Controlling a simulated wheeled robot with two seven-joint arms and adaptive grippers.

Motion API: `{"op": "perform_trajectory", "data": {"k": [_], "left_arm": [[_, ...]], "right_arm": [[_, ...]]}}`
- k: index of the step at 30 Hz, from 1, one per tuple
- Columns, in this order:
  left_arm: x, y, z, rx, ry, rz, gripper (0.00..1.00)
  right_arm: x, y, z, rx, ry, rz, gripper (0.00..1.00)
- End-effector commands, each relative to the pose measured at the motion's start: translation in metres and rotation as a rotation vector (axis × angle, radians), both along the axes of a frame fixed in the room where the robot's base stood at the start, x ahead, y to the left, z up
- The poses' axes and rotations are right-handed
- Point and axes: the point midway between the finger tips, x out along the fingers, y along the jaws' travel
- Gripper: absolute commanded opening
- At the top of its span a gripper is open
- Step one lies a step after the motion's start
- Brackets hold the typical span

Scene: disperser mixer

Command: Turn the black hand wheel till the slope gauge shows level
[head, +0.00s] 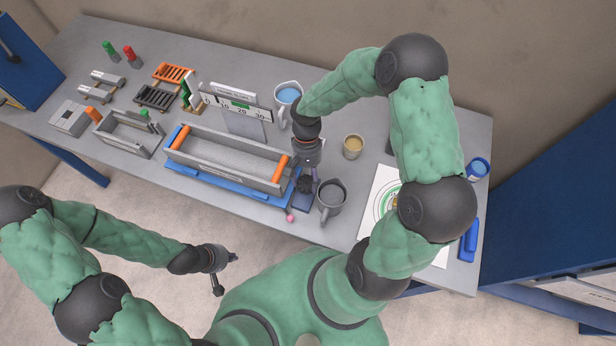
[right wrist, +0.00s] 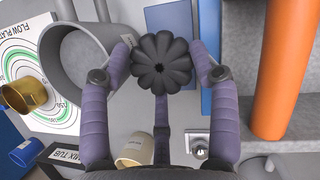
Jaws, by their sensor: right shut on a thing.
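The black hand wheel (head: 305,184) is at the right end of the long grey trough (head: 222,163) on its blue base. In the right wrist view the lobed wheel (right wrist: 162,63) lies between my purple fingers. My right gripper (head: 309,179) reaches down from above and is shut on it. A white scale board (head: 240,106), seemingly the slope gauge, stands behind the trough with numbers and a green band. Its pointer and reading are too small to tell. My left gripper (head: 228,268) is in front of the table, empty, with its fingers spread.
A grey mug (head: 331,196) stands close to the right of the wheel. A jug of blue liquid (head: 287,96) and a tan cup (head: 353,146) are behind. A flow plate sheet (head: 382,185) lies at right. Racks and small blocks fill the table's left.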

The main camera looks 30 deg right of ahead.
Motion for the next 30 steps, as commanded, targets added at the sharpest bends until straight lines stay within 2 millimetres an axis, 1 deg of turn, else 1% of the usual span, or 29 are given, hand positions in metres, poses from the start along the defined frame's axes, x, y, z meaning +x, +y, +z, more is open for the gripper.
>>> {"op": "perform_trajectory", "data": {"k": [1,2,3,4,20,23,26,30], "left_arm": [[0.000,0.000,0.000,0.000,0.000,0.000,0.00],[0.000,0.000,0.000,0.000,0.000,0.000,0.00],[0.000,0.000,0.000,0.000,0.000,0.000,0.00],[0.000,0.000,0.000,0.000,0.000,0.000,0.00],[0.000,0.000,-0.001,0.000,0.000,0.000,0.00],[0.000,0.000,-0.003,0.000,0.000,0.000,0.00],[0.000,0.000,-0.007,0.000,0.000,0.000,0.00],[0.000,0.000,-0.015,0.000,0.000,0.000,0.00]], "right_arm": [[-0.006,0.005,-0.002,0.007,0.015,0.000,0.29],[-0.006,0.005,-0.002,0.008,0.016,0.000,0.29],[-0.006,0.005,-0.002,0.007,0.017,0.001,0.73],[-0.006,0.005,-0.002,0.007,0.017,0.001,0.81],[-0.002,0.001,-0.001,0.003,0.004,-0.021,0.81],[-0.002,0.000,-0.001,0.002,0.004,-0.092,0.81],[-0.003,-0.001,-0.002,0.002,0.004,-0.226,0.81],[-0.004,-0.002,-0.003,0.003,0.003,-0.455,0.81]]}}
